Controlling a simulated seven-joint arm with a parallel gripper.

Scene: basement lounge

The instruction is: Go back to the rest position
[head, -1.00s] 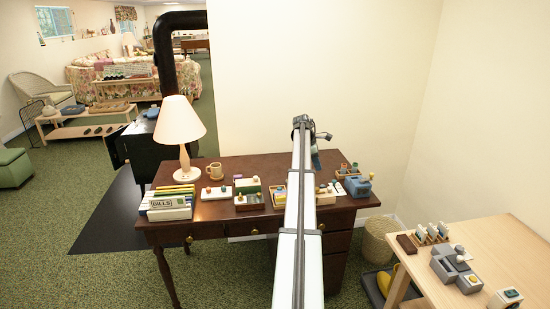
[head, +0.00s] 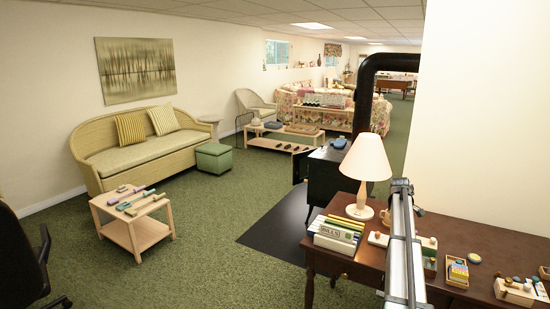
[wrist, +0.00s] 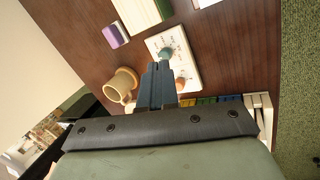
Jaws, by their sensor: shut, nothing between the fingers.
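My gripper (wrist: 160,82) is shut and empty in the wrist view, its dark fingertips together. They appear over the brown desk, in front of a white board (wrist: 188,62) with a teal and an orange knob. A tan mug (wrist: 122,85) is just left of the fingers in that view. In the head view my arm stretches away over the desk (head: 482,240), to the right of the white lamp (head: 363,160). The fingers are not clearly seen there.
A box labelled BILLS (head: 335,240) stands at the desk's left end. A yellow card box (head: 457,270) and small items lie to the right of my arm. A black stove (head: 332,175) stands behind the desk. Green carpet (head: 205,240) lies open to the left.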

